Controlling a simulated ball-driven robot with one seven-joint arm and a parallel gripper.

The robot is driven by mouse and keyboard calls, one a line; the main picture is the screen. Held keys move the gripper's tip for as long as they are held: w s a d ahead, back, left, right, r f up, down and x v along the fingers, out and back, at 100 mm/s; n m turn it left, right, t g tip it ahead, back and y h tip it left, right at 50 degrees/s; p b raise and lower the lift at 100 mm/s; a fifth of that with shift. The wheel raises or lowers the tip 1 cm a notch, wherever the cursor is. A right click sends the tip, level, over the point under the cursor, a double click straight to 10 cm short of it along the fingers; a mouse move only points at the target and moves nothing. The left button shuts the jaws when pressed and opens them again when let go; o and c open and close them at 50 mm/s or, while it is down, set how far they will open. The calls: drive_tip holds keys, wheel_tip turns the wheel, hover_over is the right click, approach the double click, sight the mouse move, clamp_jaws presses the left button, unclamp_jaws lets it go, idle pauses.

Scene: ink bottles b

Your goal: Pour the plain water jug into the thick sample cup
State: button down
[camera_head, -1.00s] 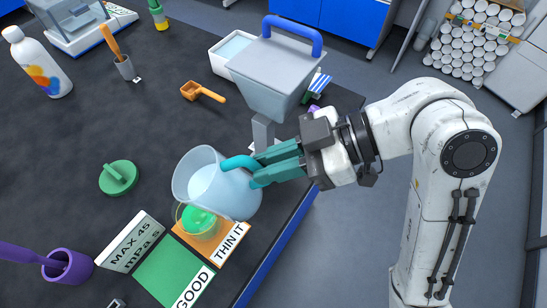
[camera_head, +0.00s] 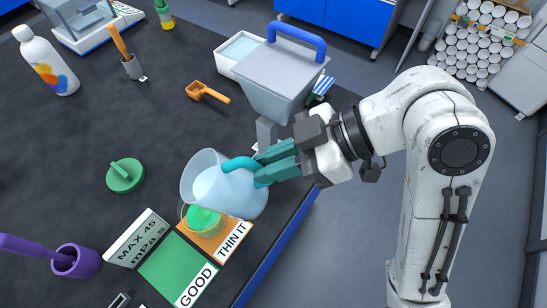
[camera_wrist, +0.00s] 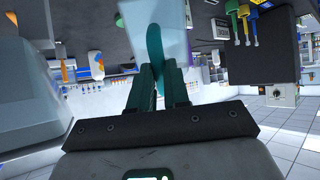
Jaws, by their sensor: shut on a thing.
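The clear water jug (camera_head: 237,197) with a teal handle is tilted, its mouth toward the left, and pale water shows inside it. My gripper (camera_head: 259,172) is shut on the teal handle and holds the jug above the table's front edge area. The thick sample cup (camera_head: 204,221), clear with bright green contents, stands on the orange THIN IT pad (camera_head: 214,248), just below the jug's lower side. The jug partly overlaps it in view; I cannot tell whether they touch. No stream of water is clearly visible. In the wrist view the handle (camera_wrist: 155,45) sits between my fingers (camera_wrist: 161,72).
A grey bin with blue handle (camera_head: 280,75) stands behind the gripper. A green lid (camera_head: 125,175), orange scoop (camera_head: 205,92) and purple pot (camera_head: 77,261) are on the table.

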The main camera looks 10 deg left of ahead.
drive_tip(key=shift+r, duration=0.1)
drive_tip(key=shift+s+a+r+h+p, duration=0.1)
drive_tip(key=shift+a+r+h+p, duration=0.25)
drive_tip(key=shift+p, duration=0.4)
drive_tip(key=shift+h, duration=0.25)
drive_tip(key=shift+s+a+r+t+h+p, duration=0.1)
drive_tip(key=shift+a+r+t+h+p, duration=0.25)
drive_tip(key=shift+p, duration=0.65)
idle(5.9)
